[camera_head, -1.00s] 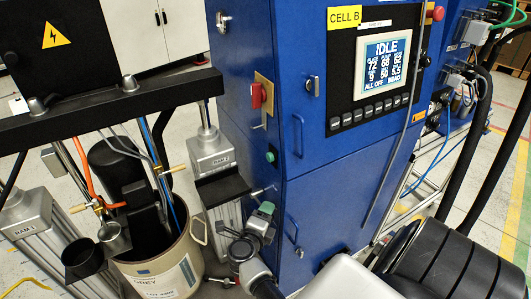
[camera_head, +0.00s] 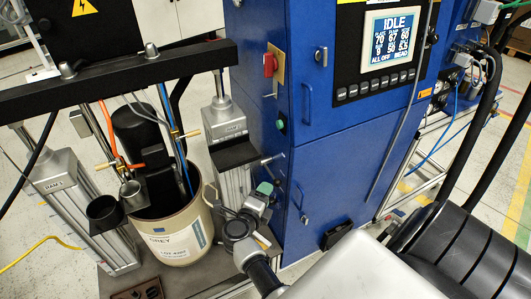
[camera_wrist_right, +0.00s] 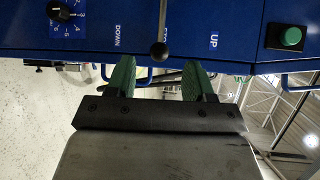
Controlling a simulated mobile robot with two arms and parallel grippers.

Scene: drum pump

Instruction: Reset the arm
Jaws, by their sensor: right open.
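My right gripper (camera_head: 264,187) is in front of the lower left side of the blue cabinet (camera_head: 335,170), just below a small lever (camera_head: 268,160). In the right wrist view its green fingers (camera_wrist_right: 160,75) are apart with nothing between them. The lever's black knob (camera_wrist_right: 159,50) shows beyond the fingertips, roughly centred between them, with DOWN lettering on one side and UP on the other. The gripper looks clear of the lever. My left gripper is not in view.
A cream drum (camera_head: 170,245) with pump parts stands left of my right arm, beside the grey ram columns (camera_head: 75,190). A black crossbeam (camera_head: 120,80) spans above. A red switch (camera_head: 270,63), a green button (camera_head: 281,122) and an IDLE screen (camera_head: 392,40) are on the cabinet.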

